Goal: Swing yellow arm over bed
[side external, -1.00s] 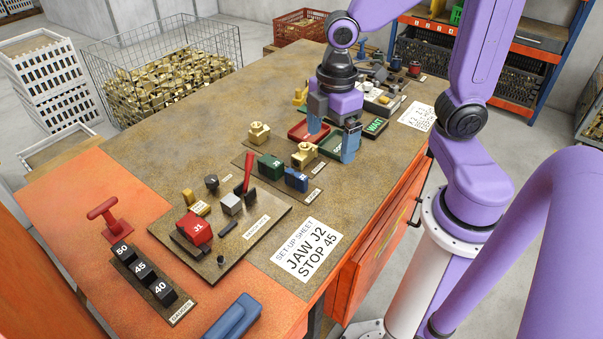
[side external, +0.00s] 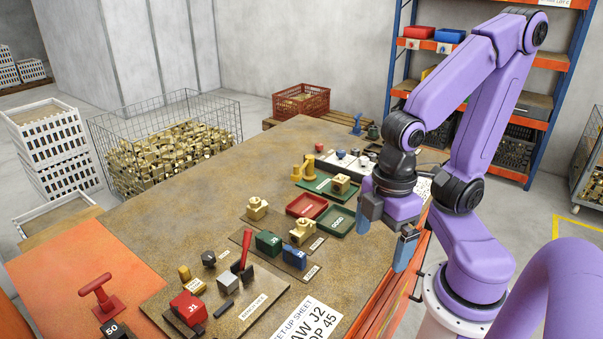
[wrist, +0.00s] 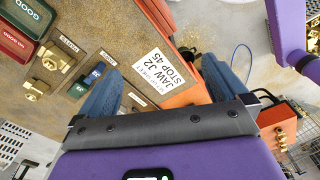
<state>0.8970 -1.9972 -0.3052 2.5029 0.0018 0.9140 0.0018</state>
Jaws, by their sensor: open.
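A small yellow upright piece (side external: 185,273) stands at the left of the bench vice plate (side external: 262,300), beside a small paper label; I take it for the yellow arm. The vice has a red jaw block marked J1 (side external: 188,308), a grey block (side external: 229,281) and a red lever (side external: 246,250). What counts as the bed is not clear. My gripper (side external: 385,238) is open and empty near the bench's right edge, well apart from the vice. In the wrist view its blue fingers (wrist: 160,72) are spread, and the yellow piece is not seen.
Red tray (side external: 306,205), green tray (side external: 335,221), brass parts (side external: 302,231), and green (side external: 268,243) and blue (side external: 294,257) jaw blocks lie between gripper and vice. The set-up sheet (side external: 308,320) reads JAW J2, STOP 45. A red T-handle (side external: 97,290) stands at front left.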

